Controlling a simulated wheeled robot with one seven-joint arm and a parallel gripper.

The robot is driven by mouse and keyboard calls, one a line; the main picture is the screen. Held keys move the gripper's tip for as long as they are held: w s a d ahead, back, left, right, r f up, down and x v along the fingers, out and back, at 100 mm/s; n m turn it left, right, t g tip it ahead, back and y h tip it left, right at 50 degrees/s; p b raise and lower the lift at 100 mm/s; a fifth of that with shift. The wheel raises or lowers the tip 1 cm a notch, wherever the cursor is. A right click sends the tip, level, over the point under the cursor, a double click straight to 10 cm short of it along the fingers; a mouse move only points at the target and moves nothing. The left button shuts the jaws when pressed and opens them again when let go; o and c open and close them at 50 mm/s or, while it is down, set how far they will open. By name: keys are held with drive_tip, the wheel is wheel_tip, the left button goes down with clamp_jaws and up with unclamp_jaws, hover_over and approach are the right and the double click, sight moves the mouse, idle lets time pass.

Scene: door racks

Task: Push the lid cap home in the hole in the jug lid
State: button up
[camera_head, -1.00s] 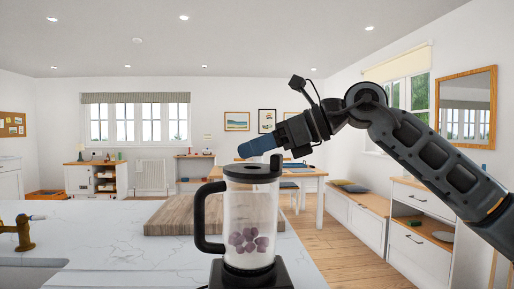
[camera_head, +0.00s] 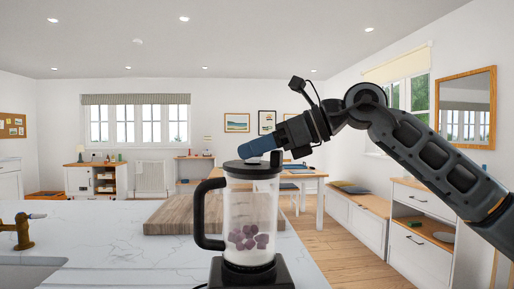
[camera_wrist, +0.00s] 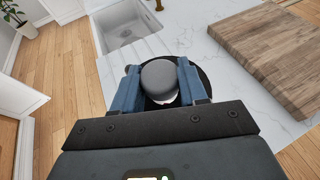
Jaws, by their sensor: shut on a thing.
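The jug (camera_head: 250,215) is clear, with a dark handle on its left and several purple pieces inside. It stands upright on a black base (camera_head: 250,273). Its black lid (camera_head: 245,172) is on top; the lid's rim also shows in the wrist view (camera_wrist: 203,78). My gripper (camera_head: 246,152) has blue fingers and is tilted down to the left over the lid. In the wrist view my gripper (camera_wrist: 160,88) is shut on the round grey lid cap (camera_wrist: 160,78). The cap is over the lid; the hole is hidden, so I cannot tell how deep the cap sits.
A wooden chopping board (camera_head: 178,216) lies behind the jug on the white marble worktop (camera_head: 110,235). A sink (camera_wrist: 128,25) and a brass tap (camera_head: 22,232) are at the left. The worktop left of the jug is clear.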

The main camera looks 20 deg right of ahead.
drive_tip(key=shift+f+b, duration=0.35)
drive_tip(key=shift+f, duration=0.2)
drive_tip(key=o, duration=1.1)
drive_tip(key=shift+f, duration=0.1)
drive_tip(key=v, duration=0.8)
drive_tip(key=shift+b, duration=0.35)
